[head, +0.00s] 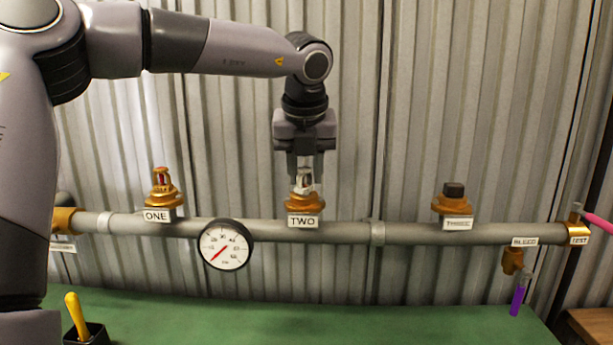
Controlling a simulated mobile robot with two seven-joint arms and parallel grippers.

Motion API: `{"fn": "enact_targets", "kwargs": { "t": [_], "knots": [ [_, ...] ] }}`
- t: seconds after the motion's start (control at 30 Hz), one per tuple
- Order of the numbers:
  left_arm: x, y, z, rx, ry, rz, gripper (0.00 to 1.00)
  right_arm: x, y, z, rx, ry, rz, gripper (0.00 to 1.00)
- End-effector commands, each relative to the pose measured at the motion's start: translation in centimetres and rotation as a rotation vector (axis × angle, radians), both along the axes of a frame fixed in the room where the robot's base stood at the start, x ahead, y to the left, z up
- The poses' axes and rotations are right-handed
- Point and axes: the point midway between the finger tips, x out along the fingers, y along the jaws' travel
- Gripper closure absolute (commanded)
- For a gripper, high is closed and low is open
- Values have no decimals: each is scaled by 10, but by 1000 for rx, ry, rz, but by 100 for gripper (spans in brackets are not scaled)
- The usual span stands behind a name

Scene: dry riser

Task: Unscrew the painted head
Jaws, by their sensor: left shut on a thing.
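A grey pipe (345,233) runs across the view with three brass outlets labelled ONE, TWO and THREE. A whitish head (304,181), which looks painted, stands upright at the brass outlet TWO (304,203). My left gripper (305,165) points straight down from above and is shut on this head. The fingers hide the head's upper part. Outlet ONE carries a brass head with a red bulb (162,182). Outlet THREE (453,206) carries a dark cap (453,190). My right gripper is not in view.
A round gauge (225,245) hangs on the pipe between ONE and TWO. A bleed valve (512,261) with a purple part (517,300) and a pink test lever (598,223) are at right. A yellow-handled tool (76,315) stands in a dark holder on the mostly clear green bench (330,320).

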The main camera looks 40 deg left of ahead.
Motion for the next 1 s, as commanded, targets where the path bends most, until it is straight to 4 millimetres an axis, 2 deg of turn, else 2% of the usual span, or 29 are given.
{"fn": "enact_targets", "kwargs": {
  "t": [0.03,0.23,0.67,0.97,1.0],
  "knots": [
    [-1,3,-3,15,8,75,100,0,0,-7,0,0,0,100],
    [-2,4,0,8,10,243,100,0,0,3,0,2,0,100],
    [-2,5,0,7,10,298,100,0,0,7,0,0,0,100],
    [-3,6,3,10,9,611,100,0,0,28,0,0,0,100],
    [-3,6,1,10,9,638,70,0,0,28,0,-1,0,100]
  ]
}}
